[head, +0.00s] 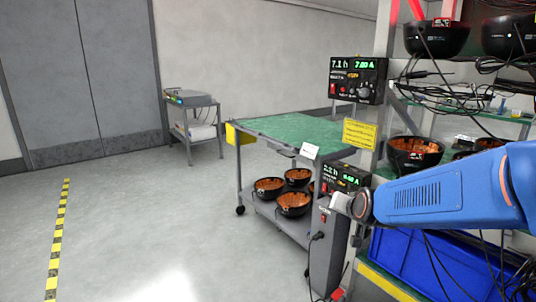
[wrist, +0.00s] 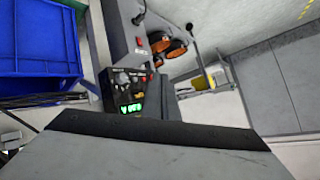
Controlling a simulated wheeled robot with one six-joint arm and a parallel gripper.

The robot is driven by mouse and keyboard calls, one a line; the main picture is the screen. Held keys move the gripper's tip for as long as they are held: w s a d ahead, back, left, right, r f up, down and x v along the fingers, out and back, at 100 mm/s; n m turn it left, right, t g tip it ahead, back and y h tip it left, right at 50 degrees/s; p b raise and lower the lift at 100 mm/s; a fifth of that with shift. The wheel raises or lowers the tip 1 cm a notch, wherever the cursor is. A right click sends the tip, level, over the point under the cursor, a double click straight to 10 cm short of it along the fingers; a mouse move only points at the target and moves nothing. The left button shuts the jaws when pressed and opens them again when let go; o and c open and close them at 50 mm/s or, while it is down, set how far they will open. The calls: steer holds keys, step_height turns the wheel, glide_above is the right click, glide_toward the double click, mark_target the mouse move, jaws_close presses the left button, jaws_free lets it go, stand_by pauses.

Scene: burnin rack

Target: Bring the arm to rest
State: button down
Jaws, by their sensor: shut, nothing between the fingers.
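My blue arm (head: 450,190) reaches in from the right edge in the head view, stretched to the left in front of the rack. Its pale end (head: 342,202) is beside the lower power supply and partly hidden by the arm. In the wrist view my gripper (wrist: 155,132) fills the bottom as a grey block with a black edge; it is shut and empty. Beyond it there is a power supply with a green display (wrist: 130,107).
The rack (head: 385,45) on the right carries black bowls and loose cables. A blue crate (head: 400,256) sits low on it. A green-topped cart (head: 285,130) holds several bowls on its lower shelf. A small cart (head: 196,128) stands by the far wall. The left floor is clear.

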steer(key=s+d+f+n+g, duration=0.1)
steer(key=s+d+n+g, duration=0.1)
steer(key=s, duration=1.5)
steer(key=s+d+n+g+h, duration=0.1)
steer(key=s+d+g, duration=0.3)
steer(key=s, duration=1.4)
steer(key=shift+d+f+n, duration=0.3)
steer(key=shift+f+n, duration=0.1)
steer(key=shift+n, duration=0.1)
